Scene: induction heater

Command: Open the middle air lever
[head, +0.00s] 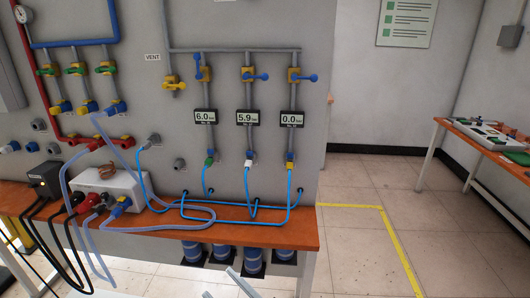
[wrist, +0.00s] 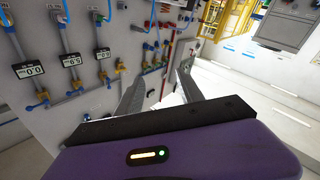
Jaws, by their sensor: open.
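The middle air lever (head: 260,77) is a blue handle on a yellow valve, on the middle of three grey pipes on the wall panel. It points sideways to the right, across its pipe, above a display reading 5.9. In the wrist view, where the panel appears tilted and inverted, the middle lever (wrist: 77,93) is at the left. My gripper (wrist: 166,72) is open and empty, with two grey fingers apart, well away from the lever. In the head view, only what look like its fingertips (head: 226,286) show at the bottom edge, low and in front of the bench.
The left lever (head: 201,73) stands along its pipe; the right lever (head: 307,78) points sideways over a 0.0 display (head: 292,118). Blue hoses and cables lie on the orange bench (head: 270,238) below. Open floor (head: 360,215) lies right; a table (head: 487,140) stands far right.

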